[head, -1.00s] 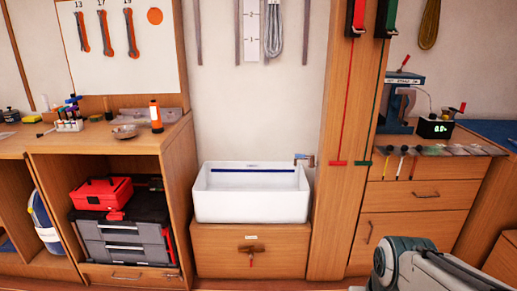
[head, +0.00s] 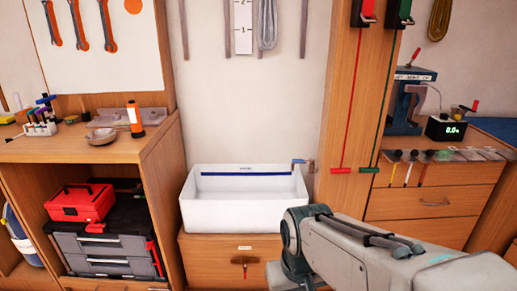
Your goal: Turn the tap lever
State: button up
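A white sink basin (head: 243,214) sits on a wooden cabinet in the middle of the view, with a dark blue line along its inner back wall. A small metal tap (head: 309,164) is at the basin's back right corner, with a blue piece on its left side. Another small tap-like fitting with a brown crossbar and a red tip (head: 244,264) is on the cabinet front below the basin. Which part is the tap lever is too small to tell for sure. My arm reaches in from the lower right, in front of the basin's right side. My gripper does not show.
A wooden post (head: 345,120) with red and green cords stands right of the basin. A workbench with a red toolbox (head: 77,203) below is at left. Drawers (head: 432,203) with a vise and a digital meter (head: 446,129) above are at right.

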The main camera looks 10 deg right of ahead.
aim_at(311, 160)
jog(key=z, duration=0.35)
jog(key=i, duration=0.75)
jog(key=z, duration=0.55)
